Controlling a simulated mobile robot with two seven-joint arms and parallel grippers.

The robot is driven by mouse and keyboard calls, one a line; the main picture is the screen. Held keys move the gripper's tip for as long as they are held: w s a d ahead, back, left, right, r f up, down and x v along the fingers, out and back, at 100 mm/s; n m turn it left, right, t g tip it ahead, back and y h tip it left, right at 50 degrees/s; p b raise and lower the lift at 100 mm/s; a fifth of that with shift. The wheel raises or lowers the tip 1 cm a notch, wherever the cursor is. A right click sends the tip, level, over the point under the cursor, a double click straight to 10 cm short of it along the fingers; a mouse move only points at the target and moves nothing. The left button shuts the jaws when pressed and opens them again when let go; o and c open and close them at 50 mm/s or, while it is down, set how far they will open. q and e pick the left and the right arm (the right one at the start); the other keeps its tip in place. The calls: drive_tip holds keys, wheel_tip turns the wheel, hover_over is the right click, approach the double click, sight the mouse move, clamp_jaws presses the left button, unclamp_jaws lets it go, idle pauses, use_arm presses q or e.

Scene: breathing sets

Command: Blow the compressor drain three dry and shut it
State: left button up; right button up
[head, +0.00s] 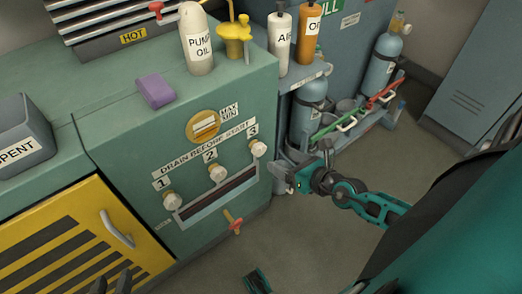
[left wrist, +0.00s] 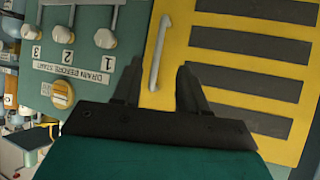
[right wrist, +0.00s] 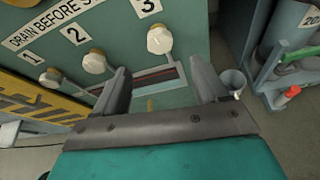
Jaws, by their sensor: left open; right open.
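The drain three knob (head: 258,148), round and cream, is at the right end of a row on the green compressor front (head: 140,150). It also shows in the right wrist view (right wrist: 159,39), under the figure 3. Drain knobs two (head: 217,172) and one (head: 172,201) sit to its left. A dark slot (head: 218,194) runs below them. My right gripper (head: 290,176) is open and empty, right of drain three and a little lower, apart from it. My left gripper (head: 110,284) is open and empty before the yellow striped door (head: 60,240).
A red-handled valve (head: 234,222) sticks out low on the front. PUMP OIL bottle (head: 197,45), yellow oiler (head: 235,38) and purple block (head: 156,91) stand on top. The AIR bottle (head: 280,42), orange bottle (head: 308,35) and gas cylinders (head: 308,110) are at right. The door handle (head: 117,230) protrudes.

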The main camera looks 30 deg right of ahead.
sight(262, 150)
drive_tip(key=b+x, duration=0.3)
drive_tip(key=x, duration=0.6)
drive_tip(key=shift+w+f, duration=0.15)
drive_tip(key=shift+w, duration=0.05)
drive_tip(key=shift+w+f, duration=0.2)
drive_tip(key=shift+w, duration=0.35)
use_arm(q)
drive_tip(key=shift+w+d+f+h, duration=0.3)
drive_tip(key=shift+d+f, duration=0.3)
drive_tip(key=shift+f, duration=0.15)
use_arm(e)
drive_tip(key=shift+w+a, duration=0.1)
drive_tip(key=shift+w, duration=0.1)
use_arm(q)
drive_tip(key=shift+a+f+b, duration=0.15)
drive_tip(key=shift+f+b, duration=0.15)
use_arm(e)
drive_tip(key=c, duration=1.1)
